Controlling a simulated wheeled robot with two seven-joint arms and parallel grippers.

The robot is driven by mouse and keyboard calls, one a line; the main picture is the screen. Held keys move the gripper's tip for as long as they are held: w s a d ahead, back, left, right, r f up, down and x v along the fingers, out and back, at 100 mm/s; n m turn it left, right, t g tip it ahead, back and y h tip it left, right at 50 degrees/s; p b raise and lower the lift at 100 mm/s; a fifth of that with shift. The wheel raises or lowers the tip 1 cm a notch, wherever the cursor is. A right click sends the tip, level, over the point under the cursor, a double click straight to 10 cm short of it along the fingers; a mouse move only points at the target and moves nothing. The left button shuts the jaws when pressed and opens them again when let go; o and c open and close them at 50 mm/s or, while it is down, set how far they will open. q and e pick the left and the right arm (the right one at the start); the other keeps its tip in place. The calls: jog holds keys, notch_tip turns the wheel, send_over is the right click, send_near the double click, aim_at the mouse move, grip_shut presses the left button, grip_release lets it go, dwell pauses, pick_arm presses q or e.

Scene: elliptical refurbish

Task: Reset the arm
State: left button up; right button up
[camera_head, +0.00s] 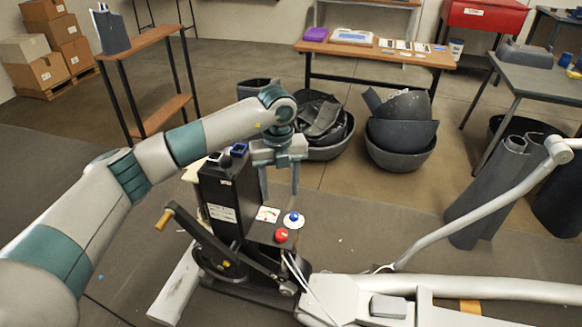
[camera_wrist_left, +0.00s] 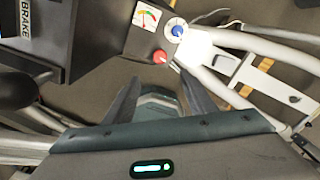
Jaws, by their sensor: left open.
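My left arm reaches in from the left in the head view. Its gripper (camera_head: 279,182) hangs fingers down beside the black upright box (camera_head: 228,205) of the elliptical machine. The fingers are apart with nothing seen between them; in the wrist view the open gripper (camera_wrist_left: 163,100) also looks empty. A red knob (camera_head: 281,235), a blue knob (camera_head: 294,217) and a coloured gauge (camera_head: 268,214) sit on a panel just below and beyond the fingers. A label reading "BRAKE" (camera_wrist_left: 25,18) shows in the wrist view. My right gripper is not in view.
The elliptical's pale frame (camera_head: 480,287) and long handle bar (camera_head: 480,205) fill the lower right. A dark crank with an orange grip (camera_head: 163,220) sticks out left. Behind are bins of dark parts (camera_head: 401,145), a wooden table (camera_head: 375,52) and a shelf (camera_head: 150,40).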

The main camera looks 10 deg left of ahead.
pick_arm(q)
jog(key=s+d+f+n+t+h, duration=0.1)
jog(key=s+d+f+n+h, duration=0.2)
jog(key=d+h, duration=0.75)
jog(key=s+d+f+n+t+h, duration=0.1)
jog(key=s+d+f+h, duration=0.5)
jog(key=d, duration=0.8)
jog(key=a+f+n+t+y, duration=0.6)
jog(key=f+n, duration=0.3)
jog(key=f, duration=0.3)
jog(key=a+f+n+t+y, duration=0.3)
jog(key=a+f+n+t, duration=0.3)
jog(key=a+f+n, duration=0.45)
jog(key=s+a+f+n+g+y, duration=0.2)
jog(key=s+a+f+g+y, duration=0.1)
jog(key=s+f, duration=0.8)
jog(key=s+a+f+n+g+y, duration=0.2)
jog(key=s+a+f+g+y, duration=0.1)
jog(key=s+f, duration=0.9)
jog(key=s+a+g, duration=0.1)
jog(key=s, duration=0.4)
jog(key=shift+f, duration=0.25)
